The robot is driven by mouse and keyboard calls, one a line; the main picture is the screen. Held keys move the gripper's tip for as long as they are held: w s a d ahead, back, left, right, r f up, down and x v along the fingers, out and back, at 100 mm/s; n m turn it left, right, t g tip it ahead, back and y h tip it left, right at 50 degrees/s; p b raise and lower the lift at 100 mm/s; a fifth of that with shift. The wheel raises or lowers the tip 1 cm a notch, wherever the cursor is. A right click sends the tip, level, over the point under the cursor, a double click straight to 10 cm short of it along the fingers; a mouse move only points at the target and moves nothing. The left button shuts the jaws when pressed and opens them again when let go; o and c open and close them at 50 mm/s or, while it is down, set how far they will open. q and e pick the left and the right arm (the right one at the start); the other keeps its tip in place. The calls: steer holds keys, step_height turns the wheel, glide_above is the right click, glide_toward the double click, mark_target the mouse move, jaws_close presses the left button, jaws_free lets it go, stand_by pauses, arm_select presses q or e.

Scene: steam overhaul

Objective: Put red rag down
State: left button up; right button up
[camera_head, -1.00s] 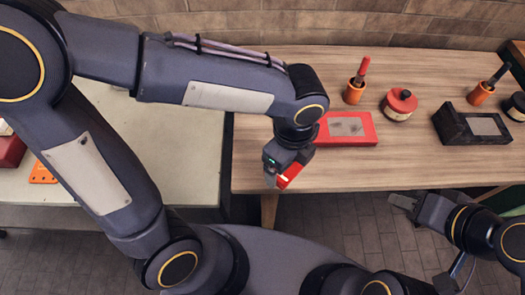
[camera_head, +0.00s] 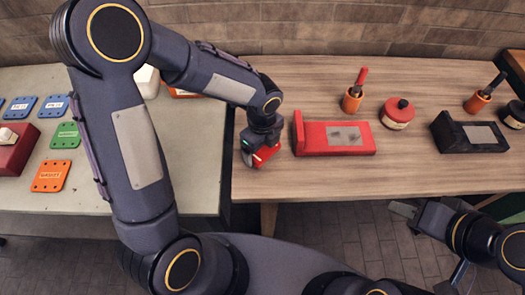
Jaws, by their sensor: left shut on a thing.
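My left gripper (camera_head: 253,156) is at the left end of the wooden table, left of the red tray. It is shut on the red rag (camera_head: 265,155), a small red piece that shows under and beside the fingers. The rag is at or just above the table top; I cannot tell whether it touches. My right gripper (camera_head: 403,211) is at the lower right, in front of the table edge and over the floor. Its fingers are too small to tell open from shut.
On the wooden table (camera_head: 330,179) stand a red tray with a grey pad (camera_head: 310,143), an orange cup with a red-handled brush (camera_head: 352,103), a red-lidded jar (camera_head: 397,114) and a black tray (camera_head: 455,138). A pale table (camera_head: 190,185) at left holds coloured plates, including an orange one (camera_head: 52,176).

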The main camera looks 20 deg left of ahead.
arm_select(q)
step_height(320, 180, down, 3)
steer(key=shift+r, duration=0.15)
